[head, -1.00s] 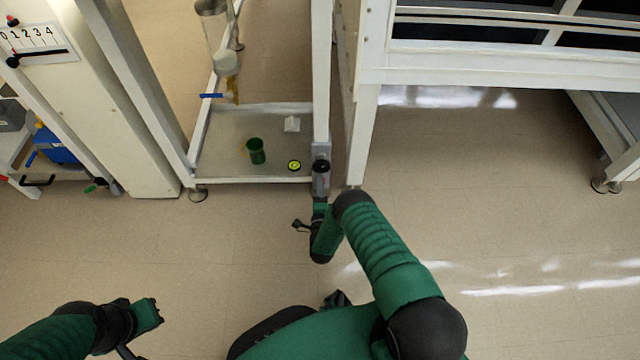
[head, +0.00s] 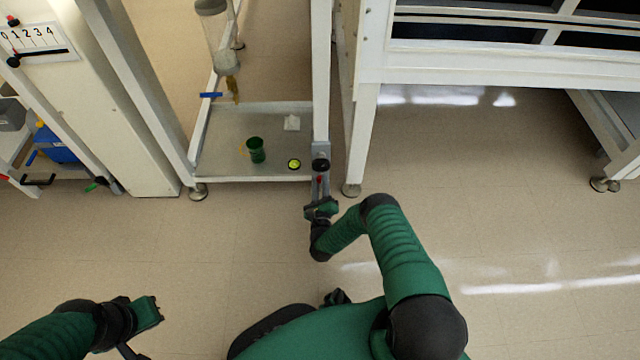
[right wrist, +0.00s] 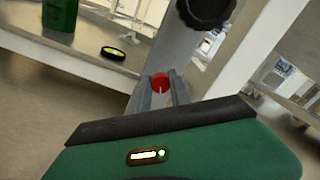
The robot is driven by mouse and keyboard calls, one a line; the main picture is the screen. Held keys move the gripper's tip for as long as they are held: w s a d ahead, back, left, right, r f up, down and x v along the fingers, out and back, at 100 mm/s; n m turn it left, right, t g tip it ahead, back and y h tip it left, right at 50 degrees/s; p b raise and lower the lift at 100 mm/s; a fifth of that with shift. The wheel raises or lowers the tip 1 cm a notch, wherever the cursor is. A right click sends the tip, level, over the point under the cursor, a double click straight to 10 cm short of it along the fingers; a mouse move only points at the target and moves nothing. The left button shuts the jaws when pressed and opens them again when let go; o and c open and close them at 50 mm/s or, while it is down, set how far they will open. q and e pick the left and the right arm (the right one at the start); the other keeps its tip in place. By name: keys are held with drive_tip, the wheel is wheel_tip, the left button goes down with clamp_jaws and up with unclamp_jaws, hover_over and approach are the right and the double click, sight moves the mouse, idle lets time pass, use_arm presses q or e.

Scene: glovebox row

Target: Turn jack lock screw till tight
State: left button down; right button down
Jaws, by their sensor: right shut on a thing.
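The jack lock screw has a red head (right wrist: 160,83), low on the front of a white frame's post. My right gripper (right wrist: 160,98) is shut on the red head, with one grey finger on each side of it. In the head view the red head (head: 320,181) is a small spot just below a round black knob (head: 320,165), and my right gripper (head: 320,188) reaches it from below. The black knob also shows in the right wrist view (right wrist: 207,8). The screw's shaft is hidden. My left gripper (head: 158,312) hangs empty at lower left; its jaw opening is unclear.
A low shelf (head: 220,160) left of the post carries a green cup (head: 256,150), a yellow-black disc (head: 294,164) and a white piece (head: 292,123). A levelling foot (head: 351,189) stands right of the post. The floor at right is clear.

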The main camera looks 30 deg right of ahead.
drive_tip(key=shift+s+f+m+b, duration=0.15)
drive_tip(key=shift+m+b, duration=0.1)
drive_tip(key=shift+m, duration=0.8)
drive_tip(key=shift+s+f+m+b, duration=0.1)
drive_tip(key=shift+f+m+b, duration=0.1)
drive_tip(key=shift+m, duration=0.85)
drive_tip(key=c, duration=1.2)
unclamp_jaws()
drive_tip(key=shift+w+d+r, duration=0.1)
drive_tip(key=shift+r, duration=0.05)
